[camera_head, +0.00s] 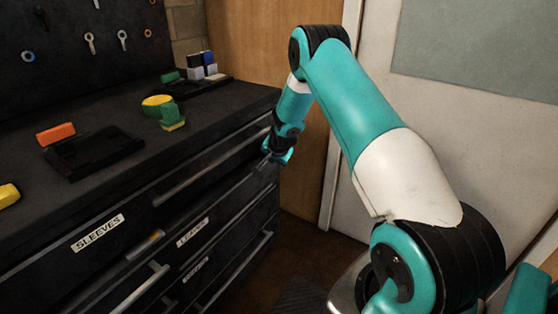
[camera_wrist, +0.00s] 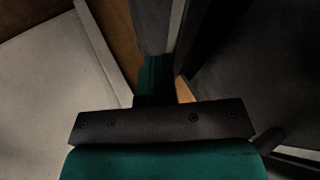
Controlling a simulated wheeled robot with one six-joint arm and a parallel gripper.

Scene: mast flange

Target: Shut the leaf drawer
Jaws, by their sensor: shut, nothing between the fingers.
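The black drawer cabinet (camera_head: 225,160) fills the left of the head view. A white label (camera_head: 193,232) on its front seems to read LEAF, though the print is small. How far that drawer stands out I cannot tell exactly. My gripper (camera_head: 279,157) is shut and empty, near the far right end of the upper drawer fronts. Whether it touches a drawer is unclear. In the wrist view my shut fingers (camera_wrist: 155,80) point at a narrow gap beside a dark panel (camera_wrist: 255,60).
A drawer labelled SLEEVES (camera_head: 97,232) is at the left. An orange-yellow item (camera_head: 145,244) shows between drawer fronts. The bench top holds a black tray (camera_head: 95,152), an orange block (camera_head: 55,134) and a yellow-green object (camera_head: 160,108). A pale door (camera_head: 465,130) stands at right.

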